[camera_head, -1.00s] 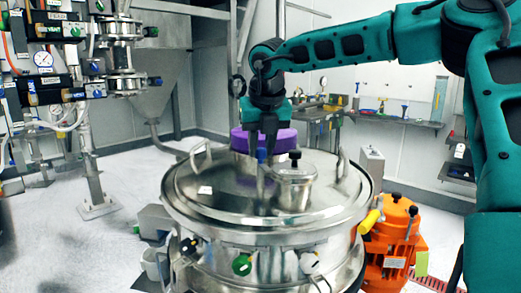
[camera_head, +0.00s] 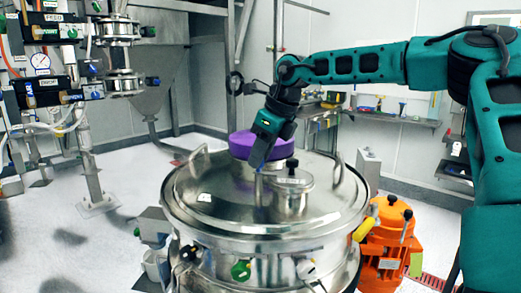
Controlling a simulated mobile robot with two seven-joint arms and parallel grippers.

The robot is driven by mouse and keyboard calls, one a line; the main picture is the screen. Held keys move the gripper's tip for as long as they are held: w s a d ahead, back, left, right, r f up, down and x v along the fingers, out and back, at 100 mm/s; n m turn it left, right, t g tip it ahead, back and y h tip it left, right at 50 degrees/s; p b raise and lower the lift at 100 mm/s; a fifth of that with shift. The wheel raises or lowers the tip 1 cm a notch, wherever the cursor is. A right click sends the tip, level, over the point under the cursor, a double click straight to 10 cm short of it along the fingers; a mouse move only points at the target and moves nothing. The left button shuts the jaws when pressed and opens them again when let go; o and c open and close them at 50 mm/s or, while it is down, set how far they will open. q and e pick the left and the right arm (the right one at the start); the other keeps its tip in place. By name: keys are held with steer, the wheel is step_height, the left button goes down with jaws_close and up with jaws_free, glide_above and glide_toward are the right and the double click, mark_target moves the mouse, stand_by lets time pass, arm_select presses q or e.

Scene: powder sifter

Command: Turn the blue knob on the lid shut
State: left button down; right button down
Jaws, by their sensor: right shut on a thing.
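The round steel lid (camera_head: 210,205) tops a steel sifter vessel. The blue knob on it is almost wholly hidden behind my right gripper's fingers, so its angle cannot be made out. My right gripper (camera_head: 258,166) comes down onto the lid, tilted, with its fingertips lower left of its wrist. It is shut on the blue knob, just left of a small steel canister with a black knob (camera_head: 292,165). My left gripper is not in view.
A purple ring (camera_head: 240,144) sits at the lid's back, close behind my gripper. Curved handles (camera_head: 338,172) stand up from the lid's sides. An orange unit (camera_head: 385,243) stands at the right. Piping with valves (camera_head: 118,58) fills the left.

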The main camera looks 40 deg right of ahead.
steer(key=shift+n, duration=0.6)
steer(key=shift+y, duration=0.3)
steer(key=c, duration=0.9)
jaws_free()
steer(key=v, duration=1.3)
steer(key=shift+w, duration=0.1)
